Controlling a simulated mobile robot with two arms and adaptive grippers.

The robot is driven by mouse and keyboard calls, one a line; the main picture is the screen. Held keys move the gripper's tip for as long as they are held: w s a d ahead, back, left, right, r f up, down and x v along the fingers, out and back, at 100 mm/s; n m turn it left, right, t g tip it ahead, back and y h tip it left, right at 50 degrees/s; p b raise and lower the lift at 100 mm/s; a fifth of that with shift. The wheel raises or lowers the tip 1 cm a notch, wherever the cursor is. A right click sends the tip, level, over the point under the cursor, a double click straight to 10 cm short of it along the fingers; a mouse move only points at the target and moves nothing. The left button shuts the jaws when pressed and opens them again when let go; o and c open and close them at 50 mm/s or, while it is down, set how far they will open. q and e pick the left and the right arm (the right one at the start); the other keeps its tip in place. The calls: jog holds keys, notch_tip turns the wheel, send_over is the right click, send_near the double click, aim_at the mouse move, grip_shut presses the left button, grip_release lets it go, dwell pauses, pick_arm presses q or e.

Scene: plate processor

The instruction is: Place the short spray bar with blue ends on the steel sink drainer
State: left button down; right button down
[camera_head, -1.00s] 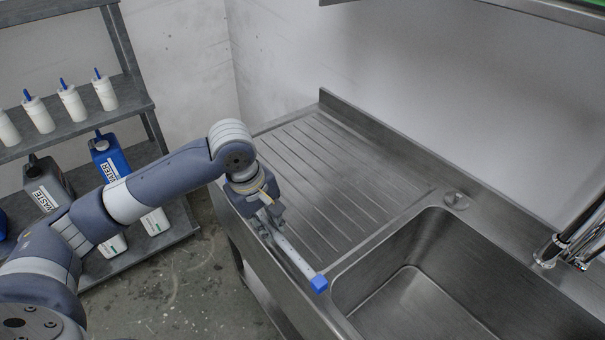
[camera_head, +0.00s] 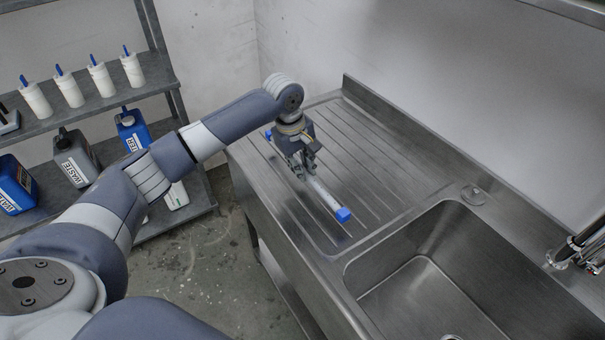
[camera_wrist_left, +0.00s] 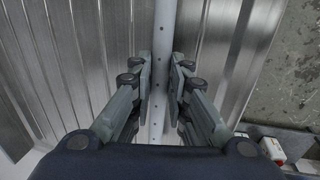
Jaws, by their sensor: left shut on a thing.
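The short spray bar (camera_head: 326,196) is a pale tube with blue ends. One blue end (camera_head: 343,215) points towards the sink, and the other shows behind my left gripper. My left gripper (camera_head: 303,172) is shut on the middle of the bar, over the ribbed steel drainer (camera_head: 372,170). The bar also runs between the fingers in the left wrist view (camera_wrist_left: 160,75), with a row of small holes along it. Whether the bar touches the drainer or is slightly above it, I cannot tell. My right gripper is not in view.
The sink basin (camera_head: 425,290) lies right of the drainer, with a tap (camera_head: 572,250) at the far right. A grey shelf (camera_head: 95,120) on the left holds white bottles and jugs. The drainer around the bar is clear.

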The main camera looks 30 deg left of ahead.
pick_arm(q)
jog(key=shift+w+f+p, duration=0.1)
jog(key=shift+f+p, duration=0.4)
jog(key=shift+f, duration=1.25)
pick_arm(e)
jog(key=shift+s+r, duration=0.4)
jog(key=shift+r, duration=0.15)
pick_arm(q)
jog(key=c, duration=1.5)
grip_release()
jog(key=shift+f, duration=0.15)
jog(key=shift+c, duration=0.2)
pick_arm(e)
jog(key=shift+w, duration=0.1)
pick_arm(q)
jog(key=shift+r, duration=0.2)
notch_tip(320, 180, up, 12)
jog(key=s+a+b, duration=0.1)
jog(key=s, duration=0.1)
jog(key=shift+f, duration=0.15)
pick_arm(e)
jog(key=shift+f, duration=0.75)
pick_arm(q)
jog(key=shift+a, duration=0.15)
